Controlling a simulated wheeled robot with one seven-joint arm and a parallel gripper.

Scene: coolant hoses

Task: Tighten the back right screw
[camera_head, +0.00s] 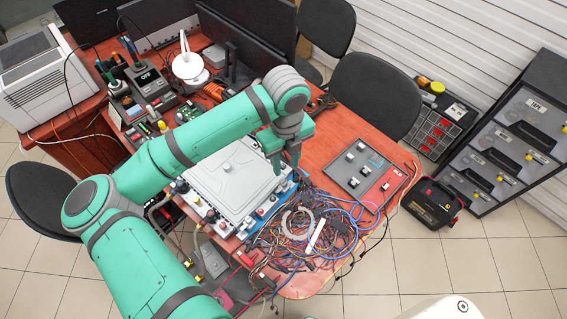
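A grey box-like unit (222,190) with a flat lid and a small raised knob in its middle lies on the red-brown table. Small fittings and connectors line its front edge. My gripper (284,170) points down at the unit's right side, close to its back right corner. The back right screw cannot be made out; my gripper and wrist cover that corner. Whether the fingers touch anything, or are open or shut, is too small to tell.
A tangle of cables (305,232) lies right of the unit. A grey panel (365,172) with switches lies farther right on the table (322,148). Monitors (245,30) and a white lamp (188,66) stand behind. Office chairs (378,92) stand at the table's far edge.

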